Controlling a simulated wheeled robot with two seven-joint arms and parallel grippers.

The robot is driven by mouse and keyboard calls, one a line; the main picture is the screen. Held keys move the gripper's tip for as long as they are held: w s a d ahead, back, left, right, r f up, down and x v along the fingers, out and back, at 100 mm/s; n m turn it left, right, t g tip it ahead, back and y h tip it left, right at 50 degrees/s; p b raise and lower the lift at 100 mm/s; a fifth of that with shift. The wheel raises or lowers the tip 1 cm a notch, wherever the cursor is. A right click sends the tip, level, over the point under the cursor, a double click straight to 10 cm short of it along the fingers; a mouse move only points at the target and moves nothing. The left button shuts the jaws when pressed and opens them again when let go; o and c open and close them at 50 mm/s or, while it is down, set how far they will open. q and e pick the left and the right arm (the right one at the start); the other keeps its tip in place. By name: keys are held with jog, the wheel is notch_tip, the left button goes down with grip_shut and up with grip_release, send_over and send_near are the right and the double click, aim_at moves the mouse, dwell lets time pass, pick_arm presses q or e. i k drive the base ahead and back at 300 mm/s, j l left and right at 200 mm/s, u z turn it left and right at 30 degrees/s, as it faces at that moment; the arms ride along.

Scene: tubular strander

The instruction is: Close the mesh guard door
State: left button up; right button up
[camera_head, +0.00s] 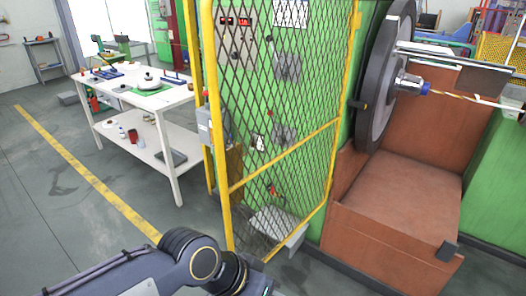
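The mesh guard door (290,100) is a yellow frame with dark diamond mesh and a yellow cross rail. It stands upright in the middle of the head view, in front of a green machine panel seen through the mesh. Its near left upright (215,120) leans towards me, and its right edge runs beside the large dark wheel. It appears to stand at an angle to the machine; I cannot tell how far it is open. My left arm enters at the bottom left, its wrist below the door's lower left corner. Its fingers are cut off by the picture edge. My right gripper is not visible.
A grey box (204,125) sits by the door's left upright. A white work table (150,98) with tools stands left behind. The dark wheel (385,75) and brown housing (390,205) are at right. A light grey box (278,228) lies low behind the mesh. Left floor is clear.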

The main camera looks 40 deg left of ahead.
aim_at(229, 160)
jog(key=j+z, duration=0.1)
jog(key=j, duration=0.75)
jog(key=j+z, duration=0.15)
jog(key=j, duration=0.7)
jog(key=k+j+z, duration=0.1)
jog(key=j, duration=0.75)
